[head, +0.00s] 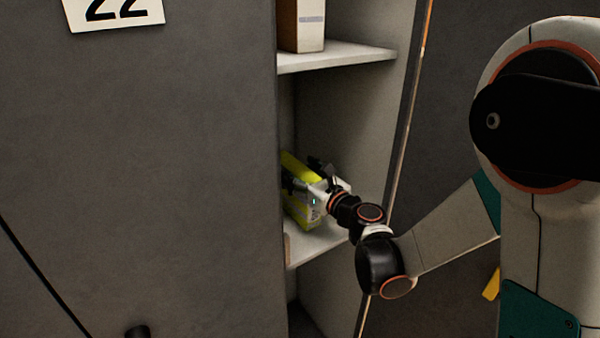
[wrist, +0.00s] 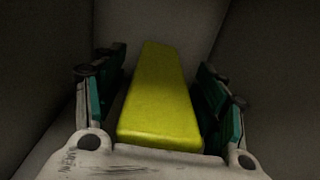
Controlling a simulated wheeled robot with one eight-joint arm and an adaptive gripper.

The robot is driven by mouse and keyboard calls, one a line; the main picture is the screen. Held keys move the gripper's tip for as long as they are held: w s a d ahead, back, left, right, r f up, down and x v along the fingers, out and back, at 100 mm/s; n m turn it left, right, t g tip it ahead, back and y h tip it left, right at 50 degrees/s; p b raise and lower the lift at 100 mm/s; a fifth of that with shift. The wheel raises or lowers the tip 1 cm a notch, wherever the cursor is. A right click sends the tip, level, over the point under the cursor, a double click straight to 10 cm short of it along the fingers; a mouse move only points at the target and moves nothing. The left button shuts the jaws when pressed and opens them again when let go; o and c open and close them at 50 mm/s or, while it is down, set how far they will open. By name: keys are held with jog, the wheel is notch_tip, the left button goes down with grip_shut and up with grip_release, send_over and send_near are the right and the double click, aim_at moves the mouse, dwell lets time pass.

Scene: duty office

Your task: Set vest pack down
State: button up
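The vest pack (head: 303,213) is a bright yellow block inside the open locker. It appears to stand on the lower shelf (head: 318,243), partly covered by my gripper (head: 305,180). In the wrist view the yellow pack (wrist: 160,100) lies lengthwise between the two green-padded fingers of my gripper (wrist: 165,80). The fingers are open around it, with a narrow dark gap showing on each side. The far end of the pack reaches toward the locker's back wall. Its underside is hidden.
A box (head: 302,25) stands on the upper shelf (head: 340,57) above my arm. A grey door marked 22 (head: 170,170) covers the left side. The locker's right edge (head: 408,130) runs close beside my wrist.

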jog(key=shift+r, duration=0.2)
jog(key=p+v, duration=0.2)
jog(key=v, duration=1)
jog(key=shift+f, duration=0.1)
